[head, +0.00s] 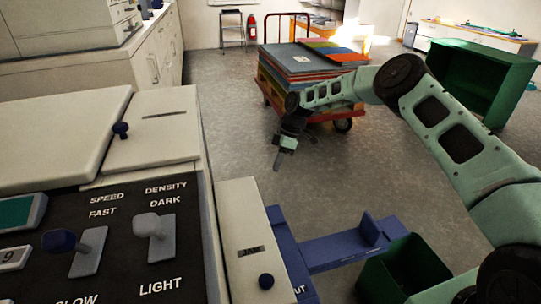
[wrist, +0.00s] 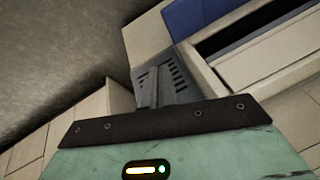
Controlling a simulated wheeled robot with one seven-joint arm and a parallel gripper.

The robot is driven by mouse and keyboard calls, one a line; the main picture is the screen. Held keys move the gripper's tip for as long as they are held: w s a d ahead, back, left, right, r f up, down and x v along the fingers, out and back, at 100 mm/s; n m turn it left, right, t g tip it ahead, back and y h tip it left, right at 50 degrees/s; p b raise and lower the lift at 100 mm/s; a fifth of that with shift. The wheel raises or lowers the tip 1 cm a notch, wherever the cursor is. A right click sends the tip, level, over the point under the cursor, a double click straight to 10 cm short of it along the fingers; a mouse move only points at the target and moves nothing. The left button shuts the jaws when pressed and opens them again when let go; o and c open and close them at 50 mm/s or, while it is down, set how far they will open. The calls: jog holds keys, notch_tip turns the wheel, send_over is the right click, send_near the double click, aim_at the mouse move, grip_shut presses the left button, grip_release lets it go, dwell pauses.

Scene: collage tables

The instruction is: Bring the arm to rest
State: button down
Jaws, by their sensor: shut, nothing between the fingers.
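My arm reaches in from the right in the head view, pale green with dark joints. It is bent at a high elbow, and its forearm runs left in front of the loaded cart. My gripper (head: 279,158) hangs down at its end, above the open floor and beyond the machine's edge. It is shut and empty. In the wrist view the grey fingers show beyond the dark edge of the wrist, with pale and blue machine parts behind them.
A pale machine (head: 150,125) with a dark control panel (head: 120,255) fills the left. A blue tray (head: 340,247) juts from it beside a green bin (head: 405,270). A cart (head: 335,112) carries stacked coloured sheets. A green shelf (head: 480,75) stands right. Grey floor lies clear between.

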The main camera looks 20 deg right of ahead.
jog(key=s+a+r+m+h+p, duration=0.1)
jog(key=s+a+r+p, duration=0.2)
jog(key=s+a+r, duration=0.55)
jog(key=s+a+r+h+p, duration=0.1)
jog(key=s+a+r+p, duration=0.1)
jog(key=s+a+r, duration=0.7)
jog(key=s+d+r+m+p, duration=0.2)
jog(key=s+d+r, duration=0.1)
jog(key=s, duration=0.6)
jog(key=s+d+r+m+t+h+p, duration=0.1)
jog(key=s+d+r+m, duration=0.1)
jog(key=s+r, duration=0.4)
jog(key=s+d+r+m+p, duration=0.2)
jog(key=s+d+r, duration=0.2)
jog(key=s, duration=0.9)
jog(key=shift+d+r+m+t+h+p, duration=0.15)
jog(key=shift+r+m+t+h+p, duration=0.2)
jog(key=shift+r, duration=0.3)
